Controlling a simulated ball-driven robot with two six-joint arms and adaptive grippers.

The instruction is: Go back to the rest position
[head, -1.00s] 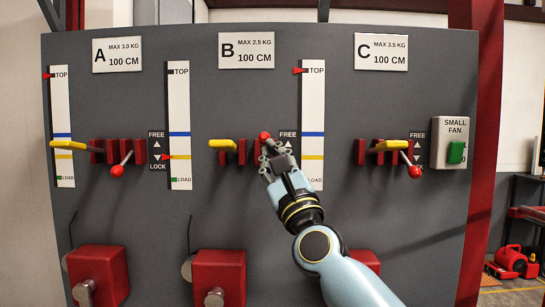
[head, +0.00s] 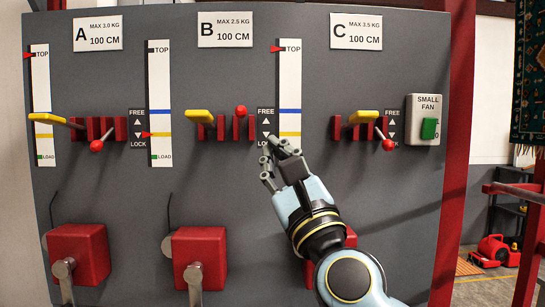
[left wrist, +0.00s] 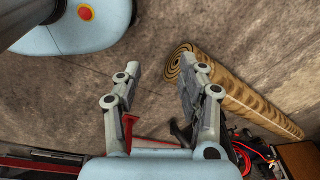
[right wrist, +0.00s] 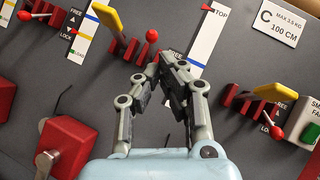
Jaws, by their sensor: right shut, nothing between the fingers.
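My right gripper (head: 272,161) is shut and empty in front of the grey panel, below and right of the red knob of lever B (head: 241,111). A gap shows between them in the head view. Lever B's knob points up, and it also shows above the fingertips in the right wrist view (right wrist: 152,36). In the right wrist view my right fingers (right wrist: 168,62) come together at the tips. My left gripper (left wrist: 159,63) shows only in the left wrist view, with its fingers apart and nothing between them, above the floor.
The grey panel (head: 225,160) carries lever A (head: 97,146) and lever C (head: 388,145), both pointing down, and red crank boxes (head: 80,254). A rolled rug (left wrist: 232,95) lies near my left gripper. A patterned rug (head: 530,75) hangs at right; a red blower (head: 495,250) stands below.

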